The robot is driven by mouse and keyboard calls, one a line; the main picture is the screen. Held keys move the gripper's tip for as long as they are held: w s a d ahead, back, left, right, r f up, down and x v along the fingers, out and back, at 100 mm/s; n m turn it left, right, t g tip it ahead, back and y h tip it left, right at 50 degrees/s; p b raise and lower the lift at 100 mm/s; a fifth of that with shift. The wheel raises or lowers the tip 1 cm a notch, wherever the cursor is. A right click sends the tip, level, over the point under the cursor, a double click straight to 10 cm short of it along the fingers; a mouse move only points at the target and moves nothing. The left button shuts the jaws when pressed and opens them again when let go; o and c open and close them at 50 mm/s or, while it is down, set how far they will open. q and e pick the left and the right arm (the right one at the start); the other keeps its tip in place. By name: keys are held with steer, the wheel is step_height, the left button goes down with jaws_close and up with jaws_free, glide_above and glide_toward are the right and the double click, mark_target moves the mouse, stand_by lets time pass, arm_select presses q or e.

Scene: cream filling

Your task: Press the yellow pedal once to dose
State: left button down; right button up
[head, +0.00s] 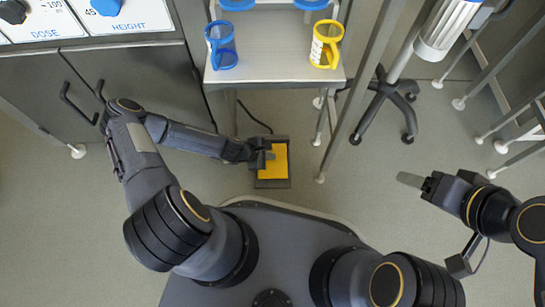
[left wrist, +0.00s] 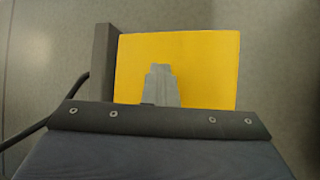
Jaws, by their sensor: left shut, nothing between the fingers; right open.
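The yellow pedal (head: 274,160) sits in a dark frame on the floor, with a black cable running from it. In the left wrist view the yellow pedal (left wrist: 205,65) fills the middle. My left gripper (head: 268,155) is shut and empty, with its fingertips over the left part of the pedal. In the left wrist view its grey fingertips (left wrist: 160,85) overlap the yellow surface; I cannot tell whether they touch it. My right gripper (head: 415,183) is open and empty, off to the right above the floor, far from the pedal.
A small table (head: 270,75) with a blue-rimmed cup (head: 221,46) and a yellow-rimmed cup (head: 327,44) stands beyond the pedal. A cabinet with DOSE and HEIGHT knobs is at the upper left. A wheeled stand base (head: 385,100) is to the right. Floor around the pedal is clear.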

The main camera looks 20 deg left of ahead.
arm_select(q)
steer(key=shift+s+f, duration=0.3)
steer(key=shift+f, duration=0.5)
stand_by(0.5)
steer(key=shift+w+a+r+p, duration=0.1)
steer(key=shift+w+r+p, duration=0.15)
steer(key=shift+r+p, duration=0.6)
steer(key=shift+w+r+p, duration=0.25)
steer(key=shift+r+p, duration=0.3)
steer(key=shift+r, duration=0.55)
steer(key=r+p, duration=0.2)
steer(key=w+r+p, duration=0.1)
steer(key=r, duration=0.2)
steer(key=shift+w+a+p, duration=0.1)
steer(key=shift+a+p, duration=0.05)
steer(key=shift+p, duration=0.2)
steer(key=shift+a+f, duration=0.1)
